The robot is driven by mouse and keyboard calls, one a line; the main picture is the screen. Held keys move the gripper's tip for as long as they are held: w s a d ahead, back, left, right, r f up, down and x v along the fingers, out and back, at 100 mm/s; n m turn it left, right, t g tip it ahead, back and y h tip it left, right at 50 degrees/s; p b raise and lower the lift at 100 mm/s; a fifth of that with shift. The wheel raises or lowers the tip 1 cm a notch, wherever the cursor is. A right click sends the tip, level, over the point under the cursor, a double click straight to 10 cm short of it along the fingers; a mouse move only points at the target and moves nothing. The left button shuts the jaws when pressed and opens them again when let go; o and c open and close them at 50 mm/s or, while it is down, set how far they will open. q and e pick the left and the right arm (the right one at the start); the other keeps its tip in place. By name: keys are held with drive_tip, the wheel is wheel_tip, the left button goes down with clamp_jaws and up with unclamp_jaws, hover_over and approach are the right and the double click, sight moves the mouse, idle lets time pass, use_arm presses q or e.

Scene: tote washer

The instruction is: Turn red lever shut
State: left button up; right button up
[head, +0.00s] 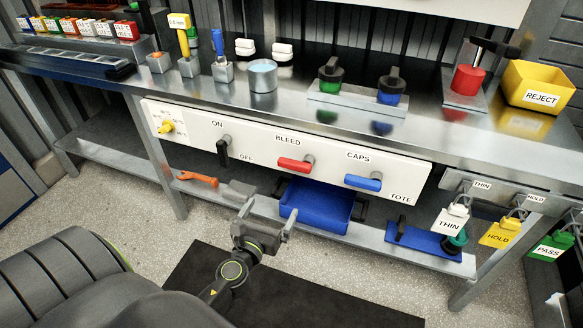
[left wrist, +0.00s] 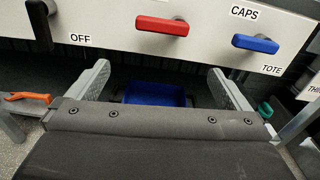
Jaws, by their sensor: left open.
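The red lever (head: 294,165) sits under the BLEED label on the white panel (head: 200,137). It lies about level, with its pivot at the right end and its handle reaching left. In the left wrist view the red lever (left wrist: 162,26) shows above and beyond the fingers. My left gripper (head: 267,214) is open and empty, below and in front of the panel, apart from the lever. Its two fingers also show in the left wrist view (left wrist: 159,76), with a wide gap. My right gripper is not in view.
A black lever (head: 222,153) hangs down left of the red one, and a blue lever (head: 363,182) lies level to its right. A yellow knob (head: 166,127) is at the panel's left end. A blue bin (head: 318,203) stands on the shelf below. Tags hang at the right.

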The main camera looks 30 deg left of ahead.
use_arm(q)
drive_tip(key=r, duration=0.1)
approach(293, 168)
drive_tip(key=w, duration=0.1)
drive_tip(key=shift+m+t, duration=0.3)
drive_tip(key=shift+m, duration=0.1)
drive_tip(key=x, duration=0.9)
drive_tip(key=shift+a+f, duration=0.15)
drive_tip(key=shift+f, duration=0.05)
drive_tip(key=shift+w+a, duration=0.15)
drive_tip(key=shift+w, duration=0.35)
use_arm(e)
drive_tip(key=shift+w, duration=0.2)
use_arm(q)
drive_tip(key=shift+c, duration=0.3)
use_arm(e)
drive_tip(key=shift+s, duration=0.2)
use_arm(q)
drive_tip(key=shift+c, duration=1.1)
drive_tip(key=c, duration=0.8)
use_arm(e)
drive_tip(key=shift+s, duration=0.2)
